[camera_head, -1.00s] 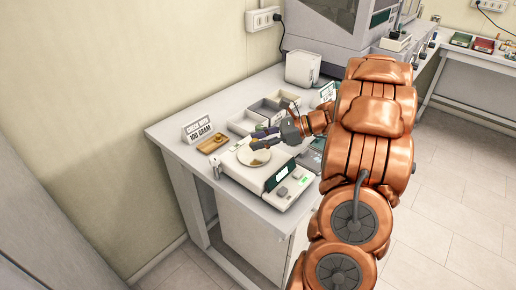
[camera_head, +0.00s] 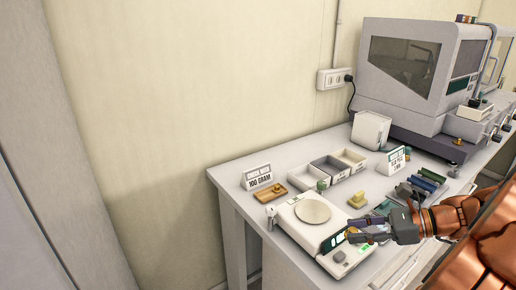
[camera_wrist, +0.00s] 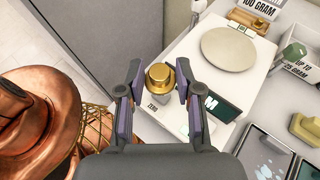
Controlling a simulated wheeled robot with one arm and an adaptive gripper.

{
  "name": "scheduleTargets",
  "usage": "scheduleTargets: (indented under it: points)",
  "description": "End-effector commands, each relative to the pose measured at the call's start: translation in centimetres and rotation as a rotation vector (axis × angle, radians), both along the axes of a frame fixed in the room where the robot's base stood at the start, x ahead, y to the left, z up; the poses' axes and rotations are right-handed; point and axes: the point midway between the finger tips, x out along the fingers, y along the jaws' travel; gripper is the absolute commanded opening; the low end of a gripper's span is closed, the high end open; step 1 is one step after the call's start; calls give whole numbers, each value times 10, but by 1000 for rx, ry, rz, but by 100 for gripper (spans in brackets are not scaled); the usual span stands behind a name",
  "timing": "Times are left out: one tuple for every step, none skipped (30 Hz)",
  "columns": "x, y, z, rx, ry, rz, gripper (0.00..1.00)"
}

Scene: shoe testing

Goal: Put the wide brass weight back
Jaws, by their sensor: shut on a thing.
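The wide brass weight (camera_wrist: 161,77), round with a knob on top, sits between my fingertips in the wrist view. My gripper (camera_wrist: 161,92) is shut on it and holds it over the front of the scale, near the ZERO marking. In the head view my gripper (camera_head: 362,230) is at the scale's front right side, and the weight cannot be made out there. The scale's round pan (camera_head: 312,210) is empty; it also shows in the wrist view (camera_wrist: 229,48). A wooden tray (camera_head: 265,195) stands behind the scale, by the 100 GRAM sign (camera_head: 258,178).
Open bins (camera_head: 330,168) stand behind the scale. A yellowish block (camera_head: 357,201) lies right of it, also in the wrist view (camera_wrist: 305,128). A small metal piece (camera_head: 271,218) stands at its left. A white box (camera_head: 371,129) and a large machine (camera_head: 420,75) stand farther back.

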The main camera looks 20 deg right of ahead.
Motion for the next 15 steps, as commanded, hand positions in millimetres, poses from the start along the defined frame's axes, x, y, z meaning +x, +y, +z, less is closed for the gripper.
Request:
scheduleTargets:
  points:
    - [0,0,0,0,0,0,0]
    - [1,0,0,0,0,0,0]
    - [2,0,0,0,0,-1,0]
    - [4,1,1,0,0,-1,0]
    - [8,2,1,0,1,-4,0]
    - [14,3,2,0,0,-6,0]
    - [19,4,2,-2,1,-9,0]
    - [27,5,4,-2,0,-13,0]
    - [37,8,5,-3,2,-19,0]
    - [46,10,6,-3,3,-24,0]
    - [56,13,8,-2,2,-31,0]
    - [69,17,11,-1,1,-41,0]
    - [80,20,13,-1,2,-48,0]
    - [90,23,14,-2,1,-57,0]
    - [104,27,16,-2,2,-72,0]
